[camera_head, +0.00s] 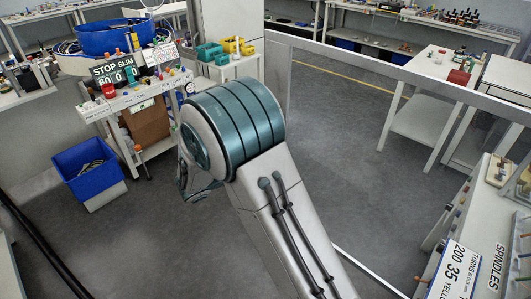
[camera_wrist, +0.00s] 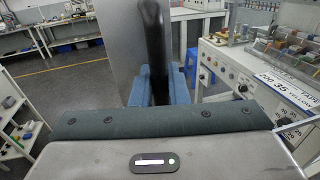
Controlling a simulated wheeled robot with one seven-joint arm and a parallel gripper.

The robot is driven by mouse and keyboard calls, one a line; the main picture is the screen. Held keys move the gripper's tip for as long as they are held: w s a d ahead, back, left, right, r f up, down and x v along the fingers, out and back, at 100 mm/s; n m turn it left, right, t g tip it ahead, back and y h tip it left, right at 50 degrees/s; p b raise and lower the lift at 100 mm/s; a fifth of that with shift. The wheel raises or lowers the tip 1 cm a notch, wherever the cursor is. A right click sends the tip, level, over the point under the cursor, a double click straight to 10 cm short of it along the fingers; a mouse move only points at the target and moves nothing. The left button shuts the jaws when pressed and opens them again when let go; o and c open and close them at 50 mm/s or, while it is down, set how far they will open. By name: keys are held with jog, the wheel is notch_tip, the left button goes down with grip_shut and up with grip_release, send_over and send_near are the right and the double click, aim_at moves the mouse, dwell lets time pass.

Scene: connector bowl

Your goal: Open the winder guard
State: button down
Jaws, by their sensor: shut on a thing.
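The winder guard (camera_head: 400,74) looks like a large clear panel in a pale grey frame. In the head view it stands upright, running from behind my arm to the right edge. In the wrist view a thick black upright bar (camera_wrist: 154,45), seemingly the guard's handle, rises between the blue fingers of my gripper (camera_wrist: 158,92). The fingers are closed around it. In the head view my arm's large teal and grey joint covers the middle, and my fingertips cannot be made out there. How far the guard stands open cannot be told.
The winder bench with its settings sign (camera_head: 455,270) is at the lower right. A blue bin (camera_head: 88,172) stands on the floor at left, beside a cluttered workbench (camera_head: 130,97). A white table (camera_head: 428,100) stands beyond the panel. Grey floor between is clear.

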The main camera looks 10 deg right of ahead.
jog(key=c, duration=1.5)
grip_release()
jog(key=shift+f, duration=0.1)
jog(key=b+v, duration=0.2)
jog(key=v, duration=1.2)
jog(key=shift+s+d+b, duration=0.1)
jog(key=shift+b, duration=0.3)
